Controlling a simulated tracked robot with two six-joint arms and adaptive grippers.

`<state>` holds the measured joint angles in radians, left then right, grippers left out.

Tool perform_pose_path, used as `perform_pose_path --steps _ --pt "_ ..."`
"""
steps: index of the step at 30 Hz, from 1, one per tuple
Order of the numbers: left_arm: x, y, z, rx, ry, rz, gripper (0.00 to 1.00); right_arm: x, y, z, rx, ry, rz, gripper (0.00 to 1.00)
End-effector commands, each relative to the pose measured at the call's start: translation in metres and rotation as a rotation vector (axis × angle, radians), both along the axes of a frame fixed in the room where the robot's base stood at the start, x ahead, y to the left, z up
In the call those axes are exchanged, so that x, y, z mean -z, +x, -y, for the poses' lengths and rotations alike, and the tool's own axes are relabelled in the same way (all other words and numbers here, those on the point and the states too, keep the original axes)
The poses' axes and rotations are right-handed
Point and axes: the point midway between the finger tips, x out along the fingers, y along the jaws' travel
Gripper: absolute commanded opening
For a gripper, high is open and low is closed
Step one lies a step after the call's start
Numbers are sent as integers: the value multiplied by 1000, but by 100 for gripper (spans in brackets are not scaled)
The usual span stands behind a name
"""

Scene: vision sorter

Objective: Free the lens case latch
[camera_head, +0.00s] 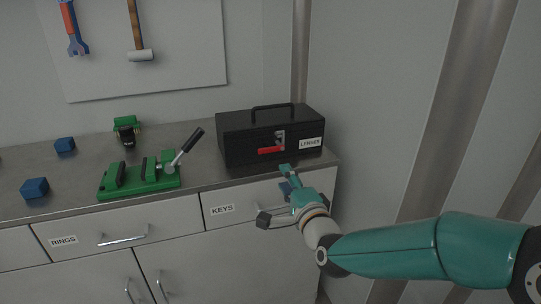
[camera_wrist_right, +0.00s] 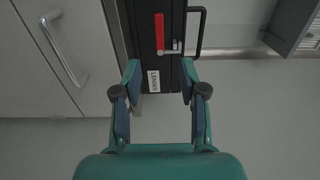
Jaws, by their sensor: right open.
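The lens case (camera_head: 237,136) is a black box with a top handle and a white LENSES label, standing on the counter's right end. On its front are a metal latch (camera_head: 280,139) and a red bar (camera_head: 271,150). In the right wrist view the case (camera_wrist_right: 146,60), the red bar (camera_wrist_right: 159,32) and the metal latch (camera_wrist_right: 170,52) show beyond the fingers. My right gripper (camera_head: 276,193) is open and empty, in front of and below the case, apart from the latch. It also shows in the right wrist view (camera_wrist_right: 160,76). My left gripper is not in view.
A green clamp fixture (camera_head: 150,184) with a black-tipped lever stands left of the case. Blue blocks (camera_head: 35,188) and a small green-and-black object (camera_head: 127,130) lie further left. A ribbed wall is at right.

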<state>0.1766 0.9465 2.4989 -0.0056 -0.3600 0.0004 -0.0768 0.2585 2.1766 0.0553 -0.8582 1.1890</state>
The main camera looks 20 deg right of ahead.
Motion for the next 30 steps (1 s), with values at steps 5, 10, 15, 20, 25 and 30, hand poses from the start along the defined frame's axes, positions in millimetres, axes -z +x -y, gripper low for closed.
perform_pose_path --steps 5,10,15,20,25,30 --pt "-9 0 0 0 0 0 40 -1 33 -1 0 -1 -4 42" --pt "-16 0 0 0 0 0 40 0 70 -2 0 -3 -5 42" --pt "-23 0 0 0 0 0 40 0 106 -4 0 -3 -5 42" --pt "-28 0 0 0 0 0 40 1 131 -4 0 -3 -5 42" --pt "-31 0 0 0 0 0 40 1 147 -5 0 -4 -6 42" --pt "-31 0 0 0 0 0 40 2 152 -5 0 -4 -6 42"
